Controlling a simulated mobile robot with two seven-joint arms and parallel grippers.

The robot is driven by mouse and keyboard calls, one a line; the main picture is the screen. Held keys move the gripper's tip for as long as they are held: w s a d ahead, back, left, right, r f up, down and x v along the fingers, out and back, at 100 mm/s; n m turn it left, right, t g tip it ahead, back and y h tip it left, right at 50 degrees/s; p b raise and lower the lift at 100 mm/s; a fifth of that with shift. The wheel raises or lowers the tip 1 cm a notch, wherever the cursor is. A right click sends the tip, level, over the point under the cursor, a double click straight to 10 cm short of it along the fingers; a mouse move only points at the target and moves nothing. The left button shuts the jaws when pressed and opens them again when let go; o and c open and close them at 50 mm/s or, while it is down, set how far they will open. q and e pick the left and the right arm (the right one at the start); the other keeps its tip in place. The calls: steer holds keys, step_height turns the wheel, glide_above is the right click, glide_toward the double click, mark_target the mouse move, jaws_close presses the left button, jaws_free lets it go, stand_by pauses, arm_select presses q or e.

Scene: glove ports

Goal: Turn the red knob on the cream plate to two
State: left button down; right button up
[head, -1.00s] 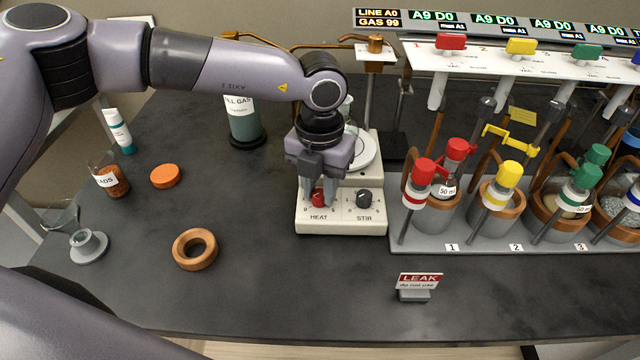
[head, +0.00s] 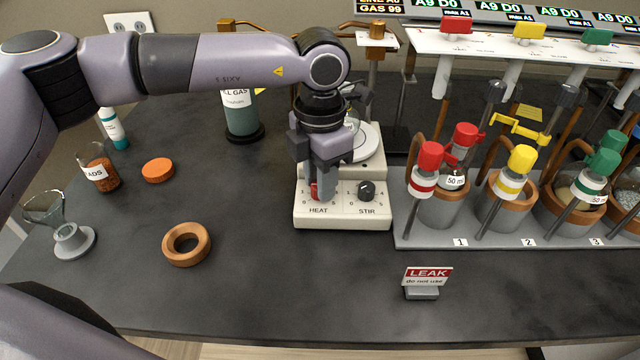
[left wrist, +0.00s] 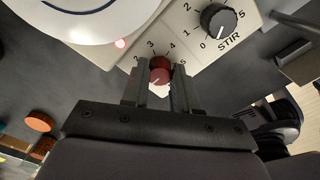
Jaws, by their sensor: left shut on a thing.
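The cream plate (head: 342,217) is the front of a hotplate, with a red HEAT knob (head: 314,191) on the left and a black STIR knob (head: 367,191) on the right. My left gripper (head: 322,188) points down at the red knob, its fingers shut on either side of it. In the left wrist view the red knob (left wrist: 160,70) sits between the fingertips (left wrist: 160,88). Its white mark points to the lower left; the scale there is hidden, while 2 to 5 show. The black knob (left wrist: 218,20) points at 0. My right gripper is not in view.
A rack (head: 410,235) with several coloured-capped vessels stands close on the right. A LEAK sign (head: 426,278) stands in front. A brown ring (head: 187,244), an orange lid (head: 158,170) and a beads jar (head: 98,167) are on the left. The bench before the hotplate is clear.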

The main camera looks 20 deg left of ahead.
arm_select(q)
steer(key=m+b, duration=0.1)
steer(key=m, duration=0.2)
steer(key=shift+f+m+b, duration=0.1)
steer(key=shift+m+b, duration=0.75)
steer(key=shift+m, duration=0.45)
steer(key=shift+m+b, duration=0.3)
steer(key=shift+m, duration=0.6)
steer(key=shift+m+b, duration=0.4)
steer(key=shift+m, duration=0.8)
steer(key=shift+m+b, duration=0.35)
steer(key=shift+m, duration=1.15)
steer(key=shift+r, duration=0.2)
steer(key=c, duration=0.9)
jaws_free()
steer(key=shift+o, duration=0.2)
